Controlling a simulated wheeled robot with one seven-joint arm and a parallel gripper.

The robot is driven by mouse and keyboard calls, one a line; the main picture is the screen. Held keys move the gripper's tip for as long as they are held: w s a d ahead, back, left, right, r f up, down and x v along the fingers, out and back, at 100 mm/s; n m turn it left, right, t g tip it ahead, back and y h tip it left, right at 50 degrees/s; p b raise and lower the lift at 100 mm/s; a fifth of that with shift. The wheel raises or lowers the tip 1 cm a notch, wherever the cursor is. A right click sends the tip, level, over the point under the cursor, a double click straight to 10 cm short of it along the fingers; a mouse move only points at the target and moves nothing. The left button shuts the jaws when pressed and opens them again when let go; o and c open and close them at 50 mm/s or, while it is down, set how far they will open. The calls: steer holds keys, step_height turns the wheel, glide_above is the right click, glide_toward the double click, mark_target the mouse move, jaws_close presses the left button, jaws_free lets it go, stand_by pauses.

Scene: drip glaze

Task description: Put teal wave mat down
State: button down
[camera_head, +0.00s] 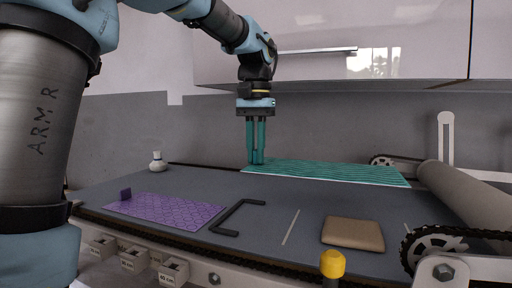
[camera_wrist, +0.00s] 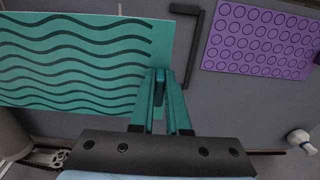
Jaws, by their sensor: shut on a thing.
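The teal wave mat (camera_head: 330,173) lies along the far side of the dark work surface, flat or very close to it. In the wrist view the teal wave mat (camera_wrist: 75,62) shows dark wavy lines and a plain edge strip. My gripper (camera_head: 257,160) points down at the mat's left end. In the wrist view my gripper (camera_wrist: 160,80) is shut on a small teal tab at the mat's edge. The fingers hide part of that tab. I cannot tell whether the held end touches the surface.
A purple mat with circles (camera_head: 165,210) and a small dark block (camera_head: 125,194) lie front left. A black bracket (camera_head: 236,216), a tan pad (camera_head: 353,234) and a white bottle (camera_head: 158,162) are nearby. A roller (camera_head: 465,199) with chain and sprockets borders the right side.

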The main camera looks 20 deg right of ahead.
mark_target(256, 165)
step_height(256, 165, down, 11)
steer(key=b, duration=0.5)
steer(key=shift+r+b, duration=0.2)
steer(key=shift+b, duration=0.1)
steer(key=shift+f, duration=0.4)
stand_by(1.6)
steer(key=shift+f, duration=0.5)
steer(key=c, duration=0.8)
jaws_free()
steer(key=shift+r, duration=0.1)
step_height(256, 165, up, 9)
steer(key=p, duration=0.8)
